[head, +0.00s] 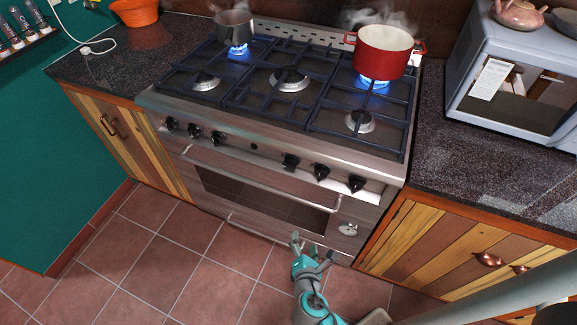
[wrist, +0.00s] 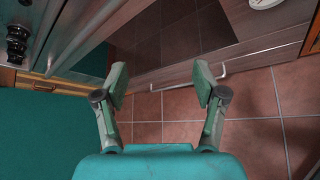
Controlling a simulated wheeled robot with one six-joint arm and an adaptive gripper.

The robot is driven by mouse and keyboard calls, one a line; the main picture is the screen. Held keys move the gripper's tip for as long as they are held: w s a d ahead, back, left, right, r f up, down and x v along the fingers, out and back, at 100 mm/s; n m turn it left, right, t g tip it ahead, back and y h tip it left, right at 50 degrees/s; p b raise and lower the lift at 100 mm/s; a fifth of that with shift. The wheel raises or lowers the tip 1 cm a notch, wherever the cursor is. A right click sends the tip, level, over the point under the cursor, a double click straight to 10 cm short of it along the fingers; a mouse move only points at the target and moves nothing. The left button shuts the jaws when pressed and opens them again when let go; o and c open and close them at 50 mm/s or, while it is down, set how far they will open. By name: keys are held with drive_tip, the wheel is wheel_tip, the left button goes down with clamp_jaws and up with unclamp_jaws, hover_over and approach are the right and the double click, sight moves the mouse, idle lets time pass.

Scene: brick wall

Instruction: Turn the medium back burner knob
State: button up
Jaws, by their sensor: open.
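The stove (head: 262,140) has a row of black knobs along its front panel: a left group (head: 194,131) of three and a right group of three, with a left one (head: 290,161), a middle one (head: 321,172) and a right one (head: 357,184). I cannot tell which knob belongs to the medium back burner. Blue flames burn at the back left burner (head: 238,50) and back right burner (head: 374,82). My gripper (head: 313,256) is open and empty, low before the oven door, below and apart from the knobs. In the wrist view its open fingers (wrist: 161,83) flank nothing; dark knobs (wrist: 17,40) show at upper left.
A steaming red pot (head: 382,55) and a dark pot (head: 235,24) stand over the flames. The oven handle (head: 260,180) crosses the door below the knobs. A microwave (head: 515,85) stands on the right counter (head: 455,165). The tiled floor (head: 150,265) at left is clear.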

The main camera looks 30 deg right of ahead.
drive_tip(key=w+r+n+h, duration=0.3)
drive_tip(key=w+r+h, duration=0.15)
drive_tip(key=w, duration=0.45)
drive_tip(key=n+h, duration=0.1)
drive_tip(key=h, duration=0.3)
approach(288, 166)
drive_tip(key=shift+g+y, duration=0.25)
drive_tip(key=shift+g, duration=0.05)
drive_tip(key=x, duration=1)
drive_tip(key=shift+w+r, duration=0.1)
drive_tip(key=shift+r, duration=0.05)
drive_tip(key=shift+c, duration=0.3)
drive_tip(key=c, duration=1.1)
